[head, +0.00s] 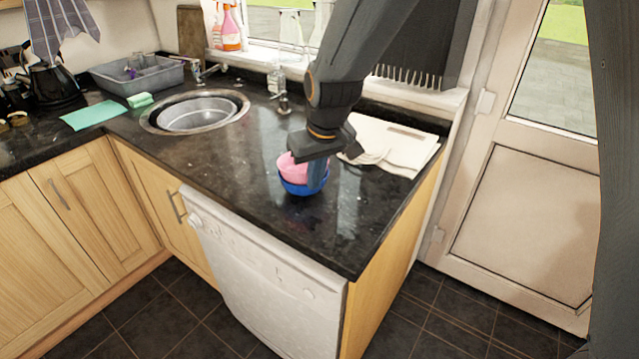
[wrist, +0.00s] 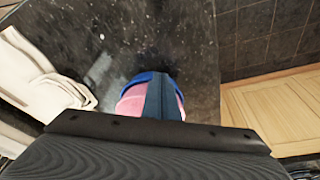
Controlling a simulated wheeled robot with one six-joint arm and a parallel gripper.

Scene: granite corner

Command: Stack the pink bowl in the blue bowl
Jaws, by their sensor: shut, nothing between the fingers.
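The pink bowl (head: 291,167) sits in the blue bowl (head: 300,189) on the dark granite worktop, near its front edge. In the wrist view the pink bowl (wrist: 132,103) shows beside the fingers, with the blue bowl's rim (wrist: 141,78) around its far side. My gripper (head: 318,178) points down at the bowls' right side in the head view. In the wrist view my gripper (wrist: 162,98) has its fingers together, in front of part of both bowls. I cannot tell whether the fingers touch a bowl.
White cloths or boards (head: 392,146) lie behind my gripper on the worktop. A round steel sink (head: 197,113) is to the left. Granite in front and left of the bowls is clear. The worktop's front edge is close to the bowls.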

